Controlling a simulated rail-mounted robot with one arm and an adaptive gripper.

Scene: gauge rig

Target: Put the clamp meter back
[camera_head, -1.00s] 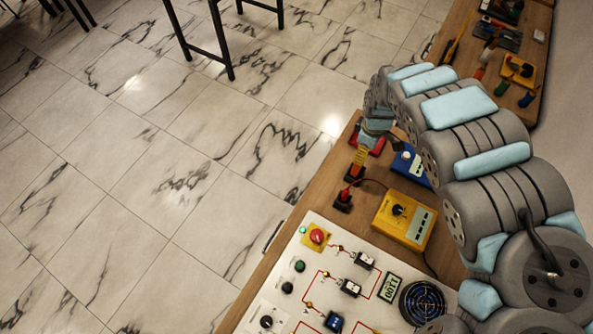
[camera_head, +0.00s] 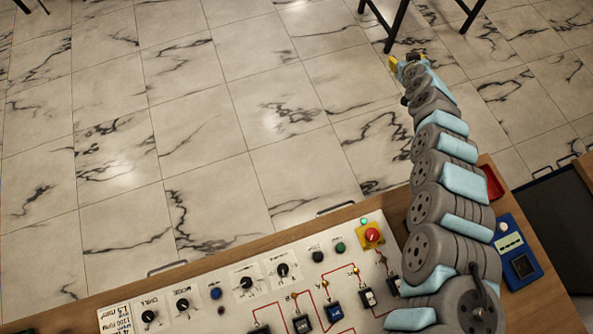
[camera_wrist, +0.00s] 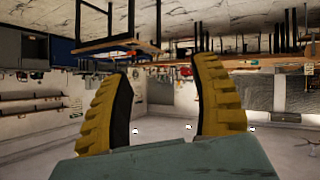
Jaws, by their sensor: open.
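I cannot make out a clamp meter for certain in either current view. My gripper (camera_head: 407,64) is at the far end of my outstretched arm, out past the bench edge and above the tiled floor. In the wrist view my gripper (camera_wrist: 164,68) has its two yellow, black-padded fingers wide apart, with nothing between them. A blue instrument with a pale display and a dark square (camera_head: 522,264) lies on the wooden bench (camera_head: 540,306), right of my arm. A red item (camera_head: 492,182) beside my arm is partly hidden by it.
The white gauge panel (camera_head: 215,308) with knobs, switches and a red button on yellow (camera_head: 372,235) fills the front. Handles stick out along the bench edge. Black stool legs (camera_head: 395,25) stand at the top. The floor (camera_head: 200,130) left of my arm is clear.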

